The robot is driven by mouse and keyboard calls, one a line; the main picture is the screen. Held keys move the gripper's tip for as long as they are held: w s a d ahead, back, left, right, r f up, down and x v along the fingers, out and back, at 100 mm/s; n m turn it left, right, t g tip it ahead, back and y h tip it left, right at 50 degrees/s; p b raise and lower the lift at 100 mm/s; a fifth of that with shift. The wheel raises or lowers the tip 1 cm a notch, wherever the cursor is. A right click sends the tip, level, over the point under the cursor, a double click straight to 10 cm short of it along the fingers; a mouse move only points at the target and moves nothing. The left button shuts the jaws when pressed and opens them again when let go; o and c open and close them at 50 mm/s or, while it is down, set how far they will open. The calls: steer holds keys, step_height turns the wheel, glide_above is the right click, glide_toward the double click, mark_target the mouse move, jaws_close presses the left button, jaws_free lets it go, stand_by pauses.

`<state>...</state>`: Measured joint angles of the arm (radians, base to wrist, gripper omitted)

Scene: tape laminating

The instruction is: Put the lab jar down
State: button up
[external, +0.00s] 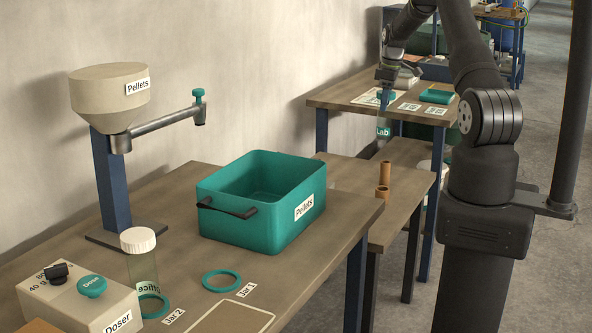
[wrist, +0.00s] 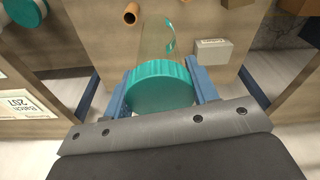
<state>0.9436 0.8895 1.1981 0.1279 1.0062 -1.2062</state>
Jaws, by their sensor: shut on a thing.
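The lab jar (external: 383,131) is a clear jar with a teal "Lab" label, hanging roughly upright under my gripper (external: 385,90) in the external view. In the wrist view my gripper (wrist: 160,92) is shut, with its two blue fingers on either side of the jar's ridged teal lid (wrist: 160,86). The jar's clear body shows faintly beyond the lid, over a brown wooden surface.
The rear table (external: 345,95) holds white cards and a teal tray (external: 437,94). A grey block (wrist: 213,51) lies near the jar. A teal "Pellets" bin (external: 262,205) stands on the front table.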

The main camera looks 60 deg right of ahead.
mark_target(384, 124)
step_height(384, 124, down, 8)
steer(key=shift+w+f, duration=0.1)
steer(key=w+a+f, duration=0.3)
steer(key=w+f, duration=0.8)
steer(key=shift+a, duration=0.2)
steer(key=shift+f, duration=0.15)
steer(key=o, duration=1.3)
steer(key=shift+c, duration=0.2)
step_height(384, 124, up, 12)
steer(key=s, duration=0.1)
steer(key=shift+s, duration=0.25)
